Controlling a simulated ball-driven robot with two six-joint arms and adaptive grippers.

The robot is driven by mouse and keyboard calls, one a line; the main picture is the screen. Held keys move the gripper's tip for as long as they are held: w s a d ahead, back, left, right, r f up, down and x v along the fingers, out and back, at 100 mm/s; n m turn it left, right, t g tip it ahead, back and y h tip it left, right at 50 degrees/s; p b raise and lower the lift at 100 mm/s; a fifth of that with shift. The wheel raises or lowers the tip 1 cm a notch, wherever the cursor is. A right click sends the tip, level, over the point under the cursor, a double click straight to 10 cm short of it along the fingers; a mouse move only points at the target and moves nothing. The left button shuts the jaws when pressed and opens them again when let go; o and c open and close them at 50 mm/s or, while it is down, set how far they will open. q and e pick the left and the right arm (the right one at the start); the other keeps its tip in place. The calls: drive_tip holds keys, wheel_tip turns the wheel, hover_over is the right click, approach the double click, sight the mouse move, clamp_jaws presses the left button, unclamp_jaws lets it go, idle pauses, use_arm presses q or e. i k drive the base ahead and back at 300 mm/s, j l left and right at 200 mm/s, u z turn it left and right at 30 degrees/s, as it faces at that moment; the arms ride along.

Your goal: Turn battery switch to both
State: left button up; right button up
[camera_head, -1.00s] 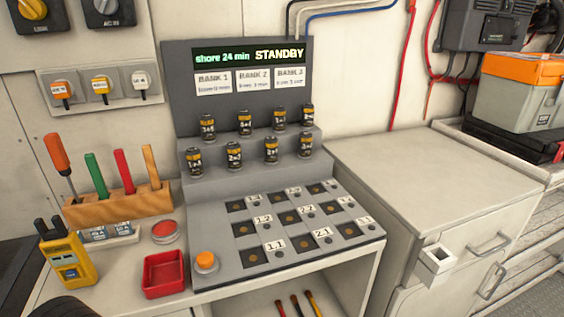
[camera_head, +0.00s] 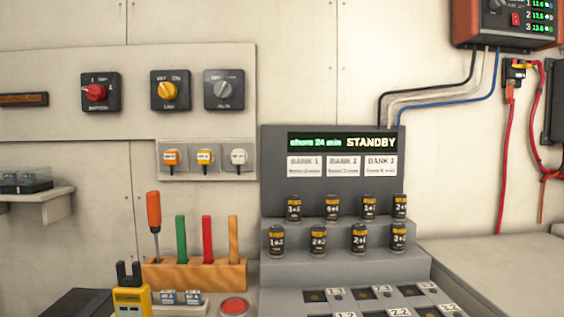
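Three rotary switches sit on a pale wall panel at the upper left. One has a red knob (camera_head: 95,92) on a black plate, one a yellow knob (camera_head: 168,90), and one a grey knob (camera_head: 223,90). Their labels are too small to read surely, so I cannot tell by text which is the battery switch. The red knob's pointer lies roughly sideways. None of the switches is covered. Neither of my grippers is in view.
Below the panel are three small plugs (camera_head: 204,157) and a wooden rack (camera_head: 195,274) with upright tools. A grey console (camera_head: 330,170) reading STANDBY holds several black cans. A yellow handheld device (camera_head: 131,295) stands at the lower left. A red-edged charger (camera_head: 507,22) hangs upper right.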

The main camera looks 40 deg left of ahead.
sight(96, 93)
drive_tip(key=j+u, duration=0.1)
drive_tip(key=u, duration=2.05)
